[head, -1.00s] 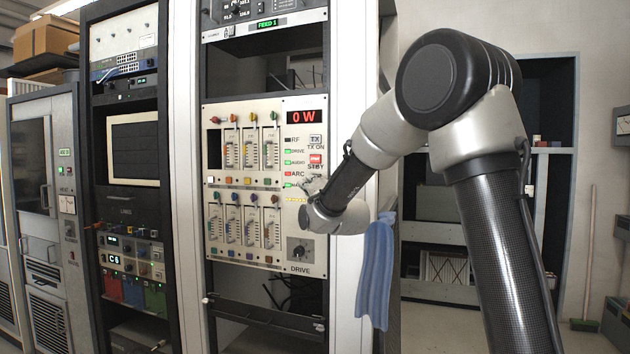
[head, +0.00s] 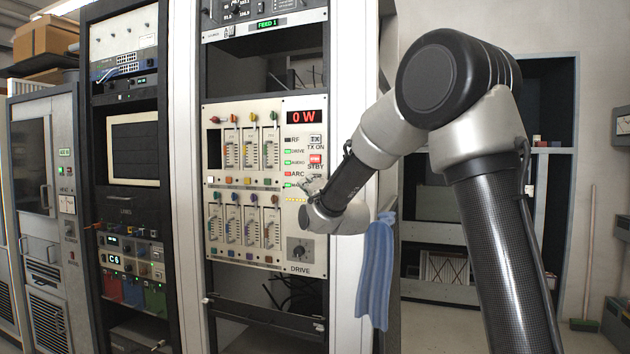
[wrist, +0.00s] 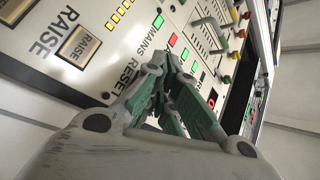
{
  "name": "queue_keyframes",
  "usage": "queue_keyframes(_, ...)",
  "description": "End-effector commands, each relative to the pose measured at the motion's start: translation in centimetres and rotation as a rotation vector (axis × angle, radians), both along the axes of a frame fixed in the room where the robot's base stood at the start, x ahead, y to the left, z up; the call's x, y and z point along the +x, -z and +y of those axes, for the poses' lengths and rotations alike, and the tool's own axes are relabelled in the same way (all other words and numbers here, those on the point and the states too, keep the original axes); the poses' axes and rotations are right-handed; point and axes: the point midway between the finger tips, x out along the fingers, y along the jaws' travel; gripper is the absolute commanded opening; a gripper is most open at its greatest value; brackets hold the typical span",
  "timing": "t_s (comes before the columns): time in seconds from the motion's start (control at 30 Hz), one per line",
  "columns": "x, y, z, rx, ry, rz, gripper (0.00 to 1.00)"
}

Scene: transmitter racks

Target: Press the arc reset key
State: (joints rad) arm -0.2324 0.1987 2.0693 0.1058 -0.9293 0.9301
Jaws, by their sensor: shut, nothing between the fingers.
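The white transmitter panel (head: 250,185) stands in the middle rack. Its red ARC lamp (head: 288,173) is lit beside the ARC label. The red STBY key (head: 315,159) is lit above my gripper. My gripper (head: 314,184) is at the right part of the panel, below STBY, and is mostly hidden by my wrist. In the wrist view my gripper (wrist: 163,62) is shut and empty, its tips close to the panel face. The RESET label (wrist: 129,80) shows right beside the fingers. The key by that label is hidden behind them; I cannot tell whether the tips touch it.
A RAISE key (wrist: 80,45) lies left of the fingers in the wrist view. A red lamp and green MAINS lamp (wrist: 158,21) are near the tips. A blue cloth (head: 376,270) hangs at the rack's right edge.

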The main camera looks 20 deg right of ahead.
Motion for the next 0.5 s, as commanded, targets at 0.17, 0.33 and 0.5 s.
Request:
queue_keyframes(0.17, 0.0, 0.0, 0.0, 0.0, 0.0, 0.0, 0.0)
queue_keyframes(0.33, 0.05, 0.0, -0.03, 0.0, 0.0, 0.0, 0.0)
queue_keyframes(0.5, 0.44, -0.01, -0.36, -0.001, 0.0, 0.0, 0.0)
